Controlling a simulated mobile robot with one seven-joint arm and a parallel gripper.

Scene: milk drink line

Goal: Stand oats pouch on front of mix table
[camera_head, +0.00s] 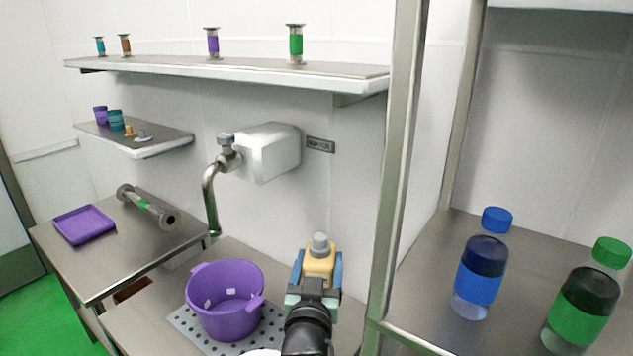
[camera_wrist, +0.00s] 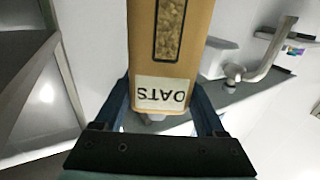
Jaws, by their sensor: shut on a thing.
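The oats pouch (camera_wrist: 172,50) is tan, with a clear window and a white label reading OATS, upside down in the wrist view. My gripper (camera_wrist: 165,110) is shut on it, one blue finger on each side. In the head view the pouch (camera_head: 320,262) shows its tan top and grey cap between the fingers of my gripper (camera_head: 316,275). It is held over the right part of the mix table (camera_head: 140,325). My wrist hides its lower part, so I cannot tell whether it touches the table.
A purple pot (camera_head: 225,300) stands on a perforated plate (camera_head: 190,322) left of my gripper. A tap (camera_head: 212,190) hangs above. A steel post (camera_head: 392,180) rises close on the right, beside a shelf with a blue bottle (camera_head: 480,265) and a green bottle (camera_head: 585,295).

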